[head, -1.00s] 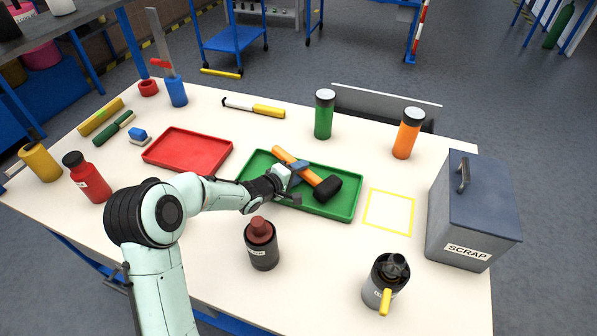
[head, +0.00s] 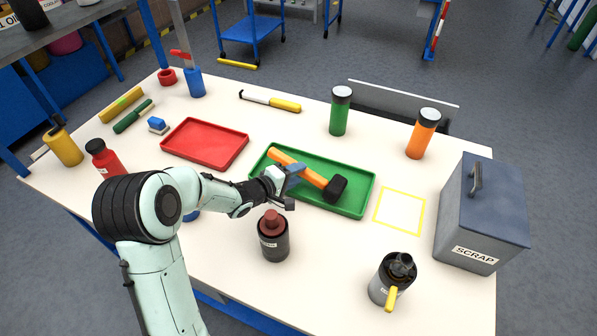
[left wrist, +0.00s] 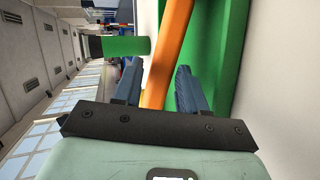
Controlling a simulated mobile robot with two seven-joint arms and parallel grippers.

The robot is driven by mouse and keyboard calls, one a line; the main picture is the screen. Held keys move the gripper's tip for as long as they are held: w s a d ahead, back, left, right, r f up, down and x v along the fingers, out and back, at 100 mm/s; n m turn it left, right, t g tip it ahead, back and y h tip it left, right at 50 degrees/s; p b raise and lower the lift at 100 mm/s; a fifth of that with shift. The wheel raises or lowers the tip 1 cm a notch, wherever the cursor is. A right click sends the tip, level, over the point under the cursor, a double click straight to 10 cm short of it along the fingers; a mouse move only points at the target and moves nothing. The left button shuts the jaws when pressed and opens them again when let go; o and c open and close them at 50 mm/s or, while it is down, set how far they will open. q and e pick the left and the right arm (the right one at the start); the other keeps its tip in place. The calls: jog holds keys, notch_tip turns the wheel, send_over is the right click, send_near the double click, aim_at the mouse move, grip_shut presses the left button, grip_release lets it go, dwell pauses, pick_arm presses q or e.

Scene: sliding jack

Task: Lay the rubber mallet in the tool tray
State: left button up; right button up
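The rubber mallet, with its orange handle (head: 311,176) and black head (head: 335,188), is over the green tray (head: 355,207). Its head is at the right and its handle end is near the tray's back left corner. My left gripper (head: 291,173) is at the handle from the near side. I cannot tell whether the mallet touches the tray floor. My right gripper is not in view.
A dark red-capped bottle (head: 273,237) stands close below my left gripper. A red tray (head: 205,145) is left of the green one. Green (head: 340,112) and orange (head: 422,135) canisters stand behind.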

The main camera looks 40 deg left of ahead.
pick_arm(q)
jog(key=o, duration=1.1)
jog(key=shift+c, duration=0.2)
jog(key=shift+o, duration=0.3)
jog(key=shift+s+f, duration=0.1)
jog(key=shift+f, duration=0.15)
notch_tip(320, 180, up, 21)
jog(key=p, duration=0.9)
jog(key=shift+w, duration=0.2)
jog(key=shift+f, duration=0.15)
